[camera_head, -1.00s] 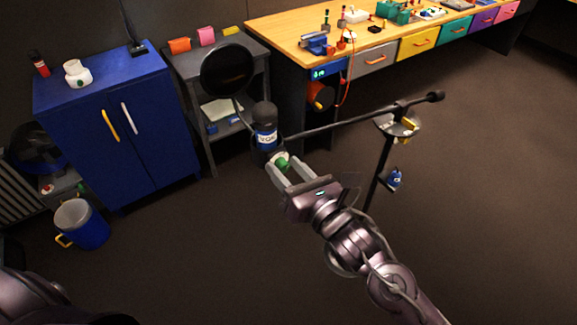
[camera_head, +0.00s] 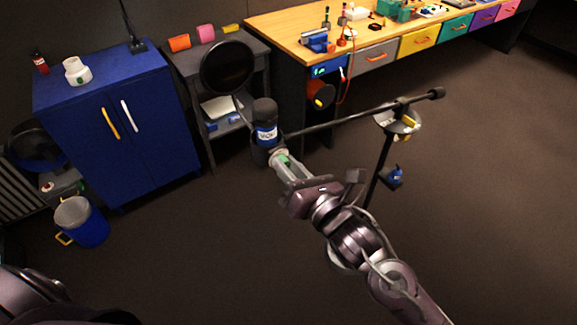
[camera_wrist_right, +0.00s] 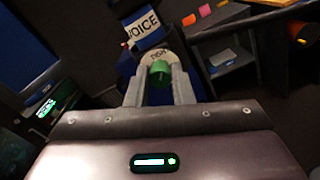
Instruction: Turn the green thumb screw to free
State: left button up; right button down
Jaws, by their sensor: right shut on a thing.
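The green thumb screw (camera_wrist_right: 160,72) sits in front of a pale round dial with lettering, below the microphone (camera_head: 265,125) with its blue and white label. My right gripper (camera_head: 284,163) is shut on the green thumb screw, one finger on each side of it. In the head view the fingers hide most of the screw, and only a bit of green (camera_head: 284,159) shows. In the right wrist view the dial (camera_wrist_right: 157,55) stands just behind the screw, under the label reading "VOICE" (camera_wrist_right: 143,28). The screw's marking is too small to read. My left gripper is not in view.
A round black pop filter (camera_head: 228,67) stands beside the microphone. A black boom arm (camera_head: 350,120) runs right to a stand (camera_head: 380,170) with a small tray. A blue cabinet (camera_head: 115,130) is at left, a workbench (camera_head: 320,40) behind.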

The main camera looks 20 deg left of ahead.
jog(key=shift+f+m+p, duration=0.15)
jog(key=shift+m+p, duration=1.2)
jog(key=shift+m, duration=5.75)
jog(key=shift+f+m+p, duration=0.1)
jog(key=shift+m+p, duration=1.25)
jog(key=shift+m, duration=5.75)
jog(key=c, duration=1.3)
grip_release()
jog(key=shift+o, duration=0.2)
